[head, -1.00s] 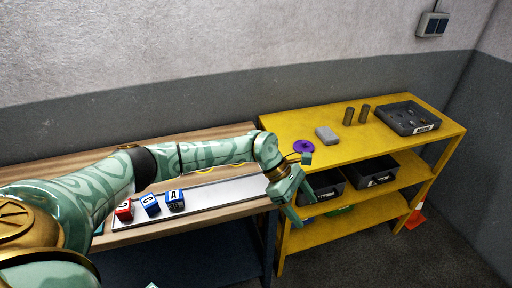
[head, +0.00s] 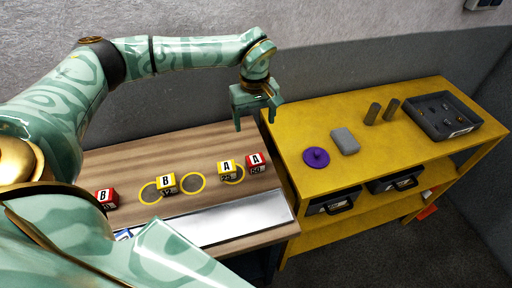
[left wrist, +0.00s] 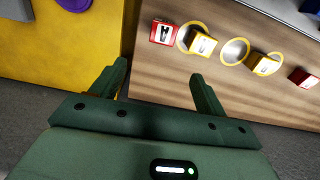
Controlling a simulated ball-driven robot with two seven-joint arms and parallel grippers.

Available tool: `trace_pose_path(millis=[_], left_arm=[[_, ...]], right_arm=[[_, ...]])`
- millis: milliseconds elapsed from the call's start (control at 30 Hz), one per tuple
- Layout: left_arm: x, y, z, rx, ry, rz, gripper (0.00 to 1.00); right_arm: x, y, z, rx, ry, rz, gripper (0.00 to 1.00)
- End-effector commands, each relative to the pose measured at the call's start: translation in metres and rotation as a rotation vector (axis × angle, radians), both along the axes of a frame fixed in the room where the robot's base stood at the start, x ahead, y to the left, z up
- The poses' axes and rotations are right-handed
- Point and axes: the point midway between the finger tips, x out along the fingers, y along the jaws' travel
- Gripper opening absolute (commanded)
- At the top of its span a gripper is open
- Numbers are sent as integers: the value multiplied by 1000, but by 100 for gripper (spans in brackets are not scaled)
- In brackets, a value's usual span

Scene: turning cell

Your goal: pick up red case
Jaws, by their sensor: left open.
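A red case marked A (head: 255,163) sits on the wooden bench (head: 120,159) near its right end; it also shows in the left wrist view (left wrist: 163,32). A second red case marked B (head: 107,198) sits at the left of the bench and appears at the right of the left wrist view (left wrist: 303,77). My left gripper (head: 254,124) is open and empty, fingers pointing down, above the bench's back right corner behind the red A case. In the left wrist view its spread fingers (left wrist: 156,80) are apart from that case. My right gripper is not in view.
Yellow cases (head: 227,169) (head: 167,183) stand beside yellow rings. A pale metal plate (head: 230,221) lies along the bench front; a blue case (head: 123,234) is mostly hidden by my arm. The yellow shelf (head: 300,135) holds a purple disc (head: 316,158), grey block and dark tray.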

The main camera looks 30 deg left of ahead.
Motion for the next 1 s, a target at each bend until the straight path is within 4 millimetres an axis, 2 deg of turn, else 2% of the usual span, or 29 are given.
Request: trace_pose_path(millis=[133,400,500,667,900,1000], left_arm=[[-2,0,-22,1,7,-2,75],[-3,-1,-88,1,7,0,75],[-2,-1,-102,0,4,0,75],[-2,-1,-114,0,4,0,75],[-6,-4,-151,1,4,0,75],[-6,-4,-161,0,3,-1,75]], right_arm=[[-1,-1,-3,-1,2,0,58],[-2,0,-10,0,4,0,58],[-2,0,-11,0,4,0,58],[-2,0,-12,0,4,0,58],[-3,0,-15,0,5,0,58],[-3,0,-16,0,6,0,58]])
